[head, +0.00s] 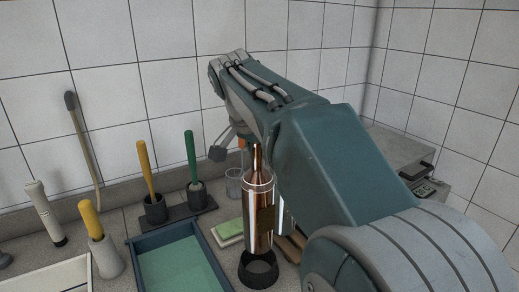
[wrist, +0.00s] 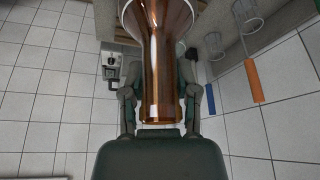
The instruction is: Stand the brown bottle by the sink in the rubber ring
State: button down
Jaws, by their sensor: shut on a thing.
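The brown bottle (head: 258,215) is glossy and upright in the head view, with its narrow neck at the top. My gripper is shut on the bottle; its fingers (wrist: 160,100) sit on both sides of the bottle in the wrist view, where the brown glass (wrist: 160,55) also shows. In the head view my arm hides most of the gripper. The black rubber ring (head: 259,280) lies on the counter below the bottle. The bottle's base overlaps the ring's far rim in the picture, and the ring's dark opening shows in front. I cannot tell whether they touch.
A blue tray (head: 137,253) with a green inside lies left of the ring. A green-and-white sponge (head: 228,231), a clear glass (head: 234,183) and brushes in dark holders (head: 156,209) stand nearby. A grey appliance (head: 400,155) is at the right. Tiled walls close off the back.

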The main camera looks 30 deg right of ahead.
jog(key=shift+f, duration=5.55)
jog(key=shift+c, duration=1.4)
grip_release()
jog(key=v, duration=1.2)
